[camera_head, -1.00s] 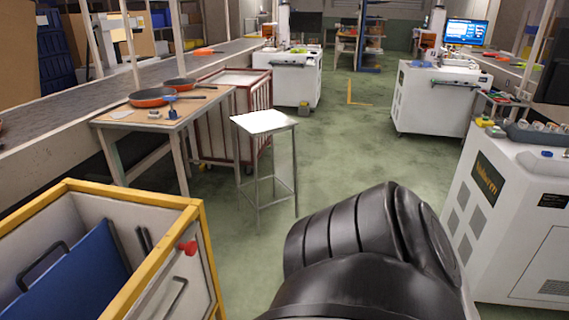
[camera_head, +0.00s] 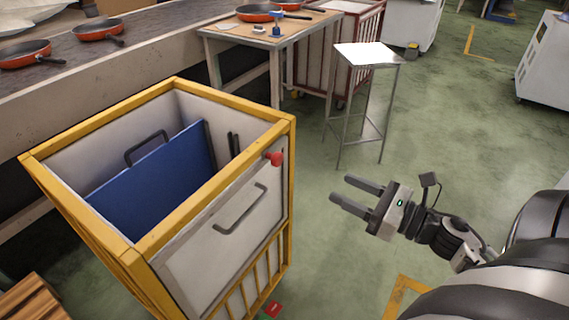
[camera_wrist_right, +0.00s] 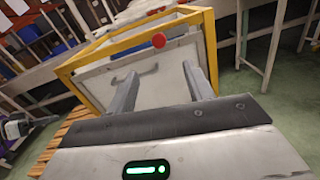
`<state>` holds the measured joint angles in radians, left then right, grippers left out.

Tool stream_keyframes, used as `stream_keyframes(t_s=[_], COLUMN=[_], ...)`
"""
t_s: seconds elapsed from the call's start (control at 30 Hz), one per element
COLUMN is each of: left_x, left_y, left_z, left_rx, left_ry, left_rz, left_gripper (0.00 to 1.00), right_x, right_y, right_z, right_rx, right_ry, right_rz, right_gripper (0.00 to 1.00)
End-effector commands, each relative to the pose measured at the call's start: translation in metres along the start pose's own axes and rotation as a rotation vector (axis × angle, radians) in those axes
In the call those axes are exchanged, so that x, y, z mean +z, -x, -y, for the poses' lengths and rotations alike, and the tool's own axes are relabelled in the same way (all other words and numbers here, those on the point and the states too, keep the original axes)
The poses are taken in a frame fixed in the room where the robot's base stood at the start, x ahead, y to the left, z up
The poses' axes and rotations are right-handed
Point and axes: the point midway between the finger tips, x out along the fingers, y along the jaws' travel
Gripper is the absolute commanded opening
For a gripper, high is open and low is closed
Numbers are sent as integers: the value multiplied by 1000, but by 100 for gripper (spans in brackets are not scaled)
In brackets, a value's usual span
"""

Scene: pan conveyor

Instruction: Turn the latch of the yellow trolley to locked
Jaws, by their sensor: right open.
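The yellow trolley (camera_head: 291,190) stands at left of centre in the head view, with a yellow frame and pale panels. Its red latch (camera_head: 274,158) is a small knob high on the front panel, near the right corner post. A dark handle (camera_head: 240,209) is on the same panel. My right gripper (camera_head: 357,190) is open and empty, to the right of the trolley and apart from it. In the right wrist view the open fingers (camera_wrist_right: 160,85) point toward the trolley (camera_wrist_right: 205,50), with the red latch (camera_wrist_right: 158,40) beyond them.
A blue board (camera_head: 160,180) stands inside the trolley. A small metal stand (camera_head: 367,54) and a work table (camera_head: 240,40) with pans are behind. A conveyor (camera_head: 150,35) carries pans along the back left. Green floor is clear around my right gripper.

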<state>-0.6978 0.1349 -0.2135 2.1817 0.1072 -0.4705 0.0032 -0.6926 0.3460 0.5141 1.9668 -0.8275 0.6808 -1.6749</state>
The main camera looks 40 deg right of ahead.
Motion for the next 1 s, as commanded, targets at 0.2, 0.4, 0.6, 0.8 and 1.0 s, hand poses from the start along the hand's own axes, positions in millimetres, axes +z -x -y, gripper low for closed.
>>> stream_keyframes(t_s=[0.2, 0.4, 0.6, 0.8, 1.0], left_x=[-4, -8, -10, -12, -12], left_y=[3, 6, 5, 5, 6], left_z=[0, 0, 2, 3, 3], left_rx=[-1, -8, -14, -20, -22], left_ry=[0, -9, -19, -32, -40], left_rz=[-4, 1, 10, 13, 18], left_gripper=[0, 0, 0, 0, 0], right_x=[2, 3, 2, 0, -2], right_y=[-12, -53, -97, -134, -152], right_z=[1, 0, -1, -2, -2], right_rx=[29, 29, 27, 25, 24], right_ry=[107, 105, 102, 100, 98], right_rz=[-15, -13, -13, -14, -15], right_gripper=[52, 52, 52, 52, 52])
